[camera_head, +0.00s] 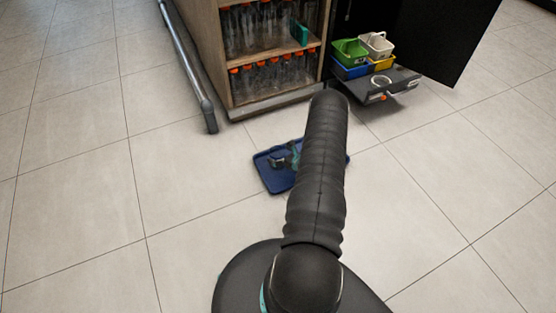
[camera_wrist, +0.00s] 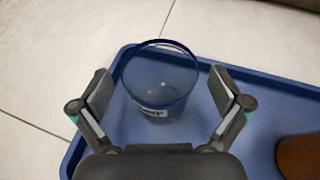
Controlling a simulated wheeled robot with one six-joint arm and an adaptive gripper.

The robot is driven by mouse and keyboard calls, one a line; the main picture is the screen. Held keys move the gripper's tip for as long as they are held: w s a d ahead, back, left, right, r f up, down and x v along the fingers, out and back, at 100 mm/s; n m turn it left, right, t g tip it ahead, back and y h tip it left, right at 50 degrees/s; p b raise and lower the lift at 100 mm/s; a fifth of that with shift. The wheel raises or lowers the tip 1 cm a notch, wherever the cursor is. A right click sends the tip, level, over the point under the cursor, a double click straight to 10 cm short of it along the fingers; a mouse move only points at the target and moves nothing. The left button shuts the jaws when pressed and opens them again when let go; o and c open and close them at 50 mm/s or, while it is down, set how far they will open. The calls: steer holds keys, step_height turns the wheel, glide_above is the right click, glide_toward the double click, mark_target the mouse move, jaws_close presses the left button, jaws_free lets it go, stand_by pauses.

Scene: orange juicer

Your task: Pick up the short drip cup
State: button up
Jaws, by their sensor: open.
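The short drip cup (camera_wrist: 160,78) is a clear, short cup with a blue-tinted rim and a small white label. In the wrist view it stands upright at the corner of a blue tray (camera_wrist: 262,84). My gripper (camera_wrist: 161,88) is open, with one finger on each side of the cup. A gap shows between the cup and each finger. In the head view my gripper (camera_head: 283,158) is partly hidden behind my arm, over the blue tray (camera_head: 270,178). The cup cannot be made out there.
An orange-brown round object (camera_wrist: 298,156) is on the tray at right. A wooden cabinet (camera_head: 262,112) holds bottles with orange caps. A dark drawer (camera_head: 400,78) with a green bin (camera_head: 349,50) and other bins stands open at right. A metal rail (camera_head: 185,62) runs at left. Open tiled floor surrounds the tray.

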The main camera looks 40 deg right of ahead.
steer(key=shift+w+f, duration=0.2)
steer(key=shift+w, duration=0.4)
steer(key=shift+a, duration=0.1)
steer(key=c, duration=1.2)
steer(key=shift+r, duration=0.1)
steer(key=shift+c, duration=0.2)
